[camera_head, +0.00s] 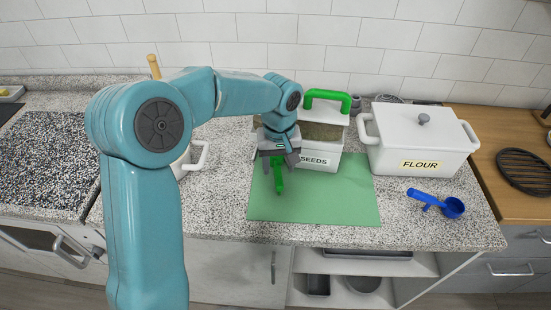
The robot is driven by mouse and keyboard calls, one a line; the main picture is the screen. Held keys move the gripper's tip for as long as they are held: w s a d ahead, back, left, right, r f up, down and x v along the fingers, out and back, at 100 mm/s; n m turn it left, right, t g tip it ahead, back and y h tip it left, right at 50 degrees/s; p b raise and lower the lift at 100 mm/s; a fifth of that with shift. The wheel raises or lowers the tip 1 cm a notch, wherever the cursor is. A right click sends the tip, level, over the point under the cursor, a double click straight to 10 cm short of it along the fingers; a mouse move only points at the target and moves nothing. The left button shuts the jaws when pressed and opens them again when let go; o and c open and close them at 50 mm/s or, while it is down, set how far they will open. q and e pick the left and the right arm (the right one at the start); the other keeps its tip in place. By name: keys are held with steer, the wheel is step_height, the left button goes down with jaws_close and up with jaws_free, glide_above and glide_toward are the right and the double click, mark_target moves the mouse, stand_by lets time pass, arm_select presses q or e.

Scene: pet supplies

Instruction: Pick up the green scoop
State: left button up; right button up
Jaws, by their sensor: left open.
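The green scoop (279,184) is under my left gripper, over the green mat (340,205). I cannot tell whether the fingers touch the scoop. My right gripper is not in view.
The SEEDS box (318,161) with a green handle (328,97) stands close behind the gripper. A white FLOUR container (415,140) and a blue scoop (437,204) are to the right. A white pot (190,160) is partly behind my arm. The mat's right front is clear.

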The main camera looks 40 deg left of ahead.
mark_target(278, 176)
arm_select(q)
steer(key=shift+a+f, duration=0.15)
steer(key=shift+f, duration=0.15)
step_height(278, 176, down, 5)
steer(key=shift+w+r+p, duration=0.15)
steer(key=shift+p, duration=0.45)
steer(key=shift+f, duration=0.2)
jaws_close()
